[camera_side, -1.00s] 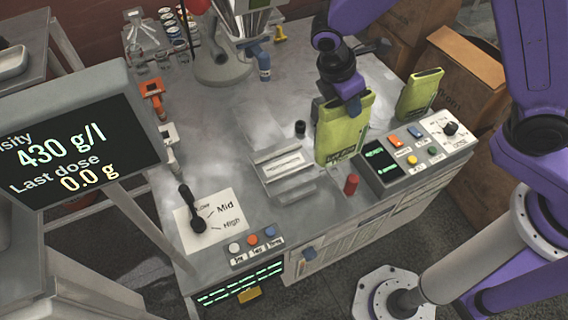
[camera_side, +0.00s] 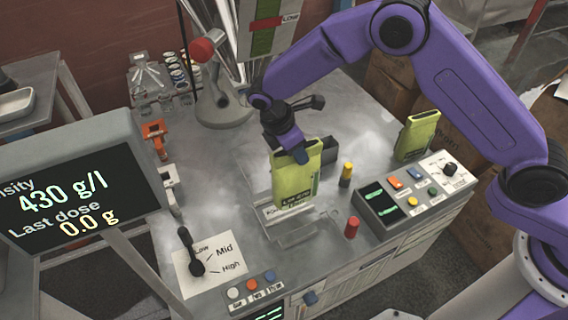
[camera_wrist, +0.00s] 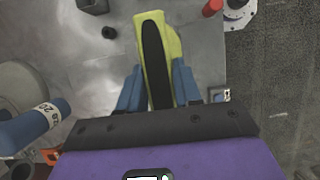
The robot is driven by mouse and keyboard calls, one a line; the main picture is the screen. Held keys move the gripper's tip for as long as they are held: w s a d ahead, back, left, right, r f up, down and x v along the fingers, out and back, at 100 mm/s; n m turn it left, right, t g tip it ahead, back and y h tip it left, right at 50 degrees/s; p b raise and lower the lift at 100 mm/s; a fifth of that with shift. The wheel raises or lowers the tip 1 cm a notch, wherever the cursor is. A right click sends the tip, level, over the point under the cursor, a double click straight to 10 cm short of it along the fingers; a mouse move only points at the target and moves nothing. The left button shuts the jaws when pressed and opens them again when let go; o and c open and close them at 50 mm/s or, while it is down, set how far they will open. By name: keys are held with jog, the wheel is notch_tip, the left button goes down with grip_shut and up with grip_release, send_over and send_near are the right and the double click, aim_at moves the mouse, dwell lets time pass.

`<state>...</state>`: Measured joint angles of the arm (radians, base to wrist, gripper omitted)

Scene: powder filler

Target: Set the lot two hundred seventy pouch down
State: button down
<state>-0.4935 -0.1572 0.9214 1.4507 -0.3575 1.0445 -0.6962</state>
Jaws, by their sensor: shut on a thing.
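My gripper (camera_side: 300,156) is shut on a yellow-green pouch (camera_side: 294,184), gripping it near its top. The pouch is upright, with a small printed label low on its front that is too small to read surely. Its lower end is over or at the grey plate (camera_side: 270,212) on the machine top; I cannot tell if it touches. In the wrist view the pouch (camera_wrist: 174,45) is between the blue fingers (camera_wrist: 158,86), its dark open mouth facing the camera. A second, similar pouch (camera_side: 417,137) stands at the back right corner of the machine top.
A red cylinder (camera_side: 352,227) and a yellow-and-black one (camera_side: 346,174) stand right of the held pouch. The button panel (camera_side: 412,197) is further right. A lever (camera_side: 190,250) is at front left, a display (camera_side: 70,190) at far left. The grey top (camera_side: 215,165) is clear left of the pouch.

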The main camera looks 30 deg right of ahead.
jog(key=shift+w+a+f, duration=0.3)
jog(key=shift+w+f, duration=0.2)
jog(key=shift+f, duration=0.7)
jog(key=shift+w+a+f, duration=0.3)
jog(key=shift+w+f, duration=0.25)
jog(key=shift+f, duration=0.65)
jog(key=shift+w+a+f, duration=0.3)
jog(key=shift+w+f, duration=0.2)
jog(key=shift+f, duration=0.8)
jog(key=c, duration=0.8)
grip_release()
jog(key=v, duration=1.2)
